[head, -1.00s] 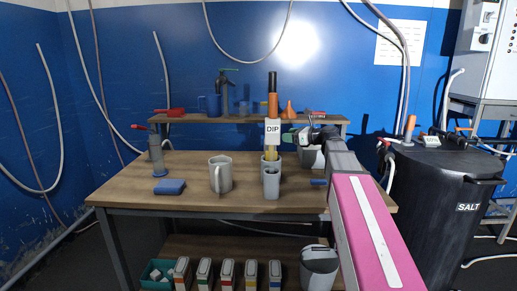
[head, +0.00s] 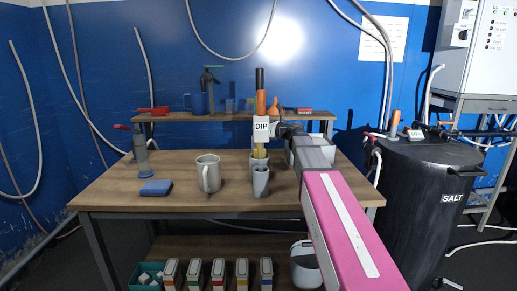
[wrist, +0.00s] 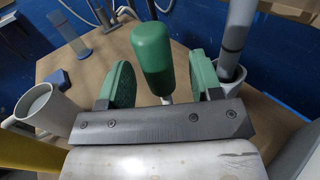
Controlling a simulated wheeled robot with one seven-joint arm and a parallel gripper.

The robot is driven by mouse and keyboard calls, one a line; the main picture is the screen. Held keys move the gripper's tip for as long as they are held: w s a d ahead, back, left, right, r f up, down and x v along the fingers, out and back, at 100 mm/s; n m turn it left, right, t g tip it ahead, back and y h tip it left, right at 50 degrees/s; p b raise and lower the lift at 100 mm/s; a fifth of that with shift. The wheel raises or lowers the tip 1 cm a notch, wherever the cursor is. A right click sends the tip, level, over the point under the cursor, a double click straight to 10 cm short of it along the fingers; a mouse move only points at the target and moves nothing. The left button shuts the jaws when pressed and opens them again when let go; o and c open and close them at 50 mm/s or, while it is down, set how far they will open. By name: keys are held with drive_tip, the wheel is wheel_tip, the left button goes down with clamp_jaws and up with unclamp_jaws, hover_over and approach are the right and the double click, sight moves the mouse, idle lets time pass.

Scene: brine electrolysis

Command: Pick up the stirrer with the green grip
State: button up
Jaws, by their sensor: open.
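The stirrer's green grip (wrist: 152,55) stands upright, slightly tilted, in the middle of the wrist view. A short piece of its pale shaft (wrist: 167,99) shows below the grip. My gripper (wrist: 161,80) is open, with one green-padded finger on each side of the grip. Gaps show between the grip and both pads. In the head view my gripper is at the table's middle, partly hidden by the DIP tag (head: 261,127), and I cannot make out the green grip there.
A grey mug (head: 208,174), a blue block (head: 156,188) and a grey cup (head: 261,182) stand on the wooden table (head: 120,190). The DIP-tagged tool with black and orange top rises close to my gripper. A black SALT drum (head: 425,190) is at right.

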drive_tip(key=x, duration=0.3)
drive_tip(key=shift+a, duration=0.1)
clamp_jaws()
